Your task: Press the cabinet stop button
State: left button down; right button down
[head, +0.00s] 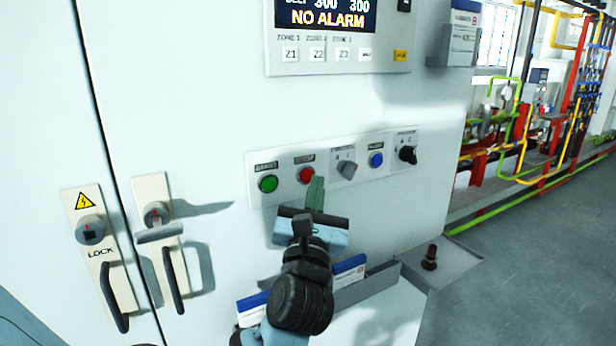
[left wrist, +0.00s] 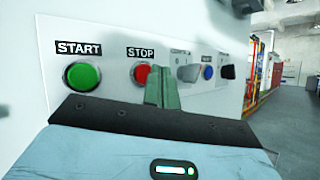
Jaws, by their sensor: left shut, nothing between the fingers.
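The red stop button (head: 306,175) sits on a pale button strip (head: 257,160) on the cabinet front, right of the green start button (head: 268,183). In the left wrist view the red button (left wrist: 141,74) is under a STOP label and partly covered on its right by my fingers. My left gripper (head: 316,182) is shut and empty, with its green fingertips just right of and below the red button. The fingertips (left wrist: 162,84) also show in the left wrist view. Whether they touch the panel or button cannot be told. My right gripper is not in view.
Right of the stop button are a grey selector (head: 346,169), a blue button (head: 376,160) and a black knob (head: 408,155). A display panel (head: 340,55) reads NO ALARM above. Door handles (head: 112,296) stick out at left. A document holder (head: 368,292) projects below.

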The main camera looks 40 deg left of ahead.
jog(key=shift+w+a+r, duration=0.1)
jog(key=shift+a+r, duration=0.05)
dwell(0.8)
pick_arm(q)
jog(key=shift+w+a, duration=0.2)
jog(key=shift+a, duration=0.2)
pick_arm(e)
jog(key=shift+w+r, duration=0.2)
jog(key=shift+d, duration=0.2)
pick_arm(q)
jog(key=shift+w+a+p, duration=0.15)
jog(key=shift+a+p, duration=0.2)
jog(key=shift+a, duration=0.1)
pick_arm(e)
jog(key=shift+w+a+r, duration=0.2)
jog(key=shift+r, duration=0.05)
pick_arm(q)
jog(key=shift+d, duration=0.15)
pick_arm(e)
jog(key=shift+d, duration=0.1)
pick_arm(q)
jog(key=shift+s+d, duration=0.35)
jog(key=shift+d, duration=0.35)
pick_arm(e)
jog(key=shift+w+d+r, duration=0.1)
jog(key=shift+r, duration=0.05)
